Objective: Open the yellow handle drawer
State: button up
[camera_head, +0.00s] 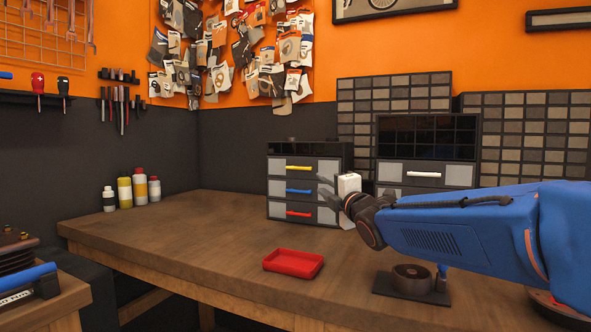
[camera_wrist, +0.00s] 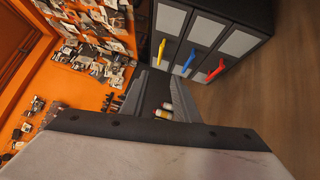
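A dark cabinet (camera_head: 307,149) with grey drawer fronts stands on the bench. Its top drawer has a yellow handle (camera_head: 299,168), the middle a blue handle (camera_head: 298,191) and the bottom a red handle (camera_head: 299,213). All three drawers look closed. In the wrist view the cabinet lies sideways, with the yellow handle (camera_wrist: 161,52) leftmost, just beyond the fingertips. My gripper (camera_head: 329,194) is in front of the cabinet's right side and covers part of it. In the wrist view my gripper (camera_wrist: 160,76) has its fingers apart, with nothing between them.
A red tray (camera_head: 293,263) lies on the wooden bench (camera_head: 200,235) in front of the cabinet. Another cabinet with a white handle (camera_head: 424,174) stands to the right, partly behind my arm. Several bottles (camera_head: 140,187) stand at the back left. The bench's left middle is clear.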

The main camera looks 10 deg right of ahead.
aim_at(299, 169)
jog(key=x, duration=1.8)
jog(key=shift+w+d+f, duration=0.1)
jog(key=shift+w+f, duration=0.05)
jog(key=shift+w, duration=0.1)
grip_shut()
